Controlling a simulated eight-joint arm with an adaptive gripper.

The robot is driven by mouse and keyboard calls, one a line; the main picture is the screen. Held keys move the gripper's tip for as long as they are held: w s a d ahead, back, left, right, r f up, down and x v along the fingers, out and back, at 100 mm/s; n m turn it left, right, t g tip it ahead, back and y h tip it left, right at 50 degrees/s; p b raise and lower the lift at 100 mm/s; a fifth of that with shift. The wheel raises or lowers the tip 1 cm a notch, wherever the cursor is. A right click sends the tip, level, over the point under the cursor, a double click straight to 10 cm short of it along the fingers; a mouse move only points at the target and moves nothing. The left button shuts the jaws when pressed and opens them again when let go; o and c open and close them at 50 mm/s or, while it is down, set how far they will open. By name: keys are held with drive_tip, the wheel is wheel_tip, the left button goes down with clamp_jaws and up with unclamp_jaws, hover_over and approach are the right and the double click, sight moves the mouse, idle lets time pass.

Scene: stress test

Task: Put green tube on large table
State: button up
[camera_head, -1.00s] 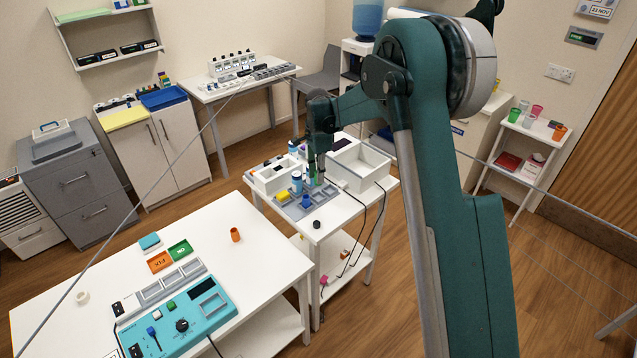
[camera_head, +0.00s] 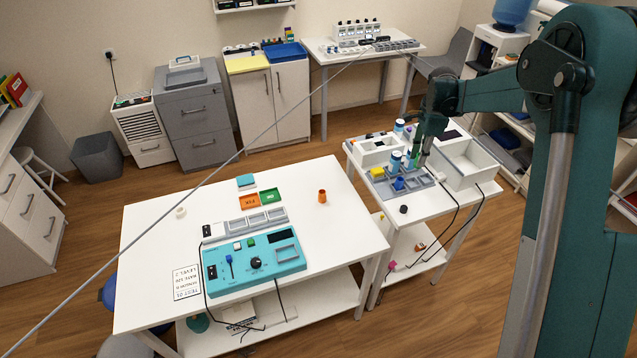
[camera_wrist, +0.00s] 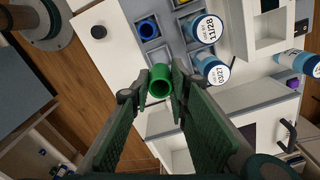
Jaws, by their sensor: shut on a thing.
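The green tube (camera_wrist: 161,84) is in the wrist view, upright between the fingertips of my gripper (camera_wrist: 162,82), which is shut on it. I look down into its open top. In the head view my gripper (camera_head: 418,158) is over the small white table, and the green tube (camera_head: 414,161) shows only as a sliver beside the fingers. The gray tray of compartments (camera_head: 384,190) lies under it. I cannot tell whether the tube's base is still in the tray. The large white table (camera_head: 340,240) stands to the left.
Labelled bottles (camera_wrist: 211,69), a blue cup (camera_wrist: 148,28) and a yellow block (camera_head: 377,172) crowd the tray. A white bin (camera_head: 478,180) stands right of it. On the large table are a teal control panel (camera_head: 254,264) and an orange cup (camera_head: 322,196). Its right part is clear.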

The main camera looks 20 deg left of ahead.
drive_tip(key=shift+a, duration=0.1)
drive_tip(key=s+a+f+b, duration=0.2)
drive_tip(key=s+a, duration=0.5)
drive_tip(key=a, duration=0.6)
drive_tip(key=s+a+f+b, duration=0.2)
drive_tip(key=s+a, duration=0.5)
drive_tip(key=a, duration=0.6)
drive_tip(key=s+a+f+b, duration=0.2)
drive_tip(key=s+a+f, duration=0.2)
drive_tip(key=a, duration=1)
drive_tip(key=s, duration=0.3)
drive_tip(key=shift+s+f, duration=0.15)
drive_tip(key=shift+f+b, duration=0.45)
drive_tip(key=shift+f, duration=2.7)
drive_tip(key=shift+f, duration=1.85)
drive_tip(key=shift+f, duration=0.15)
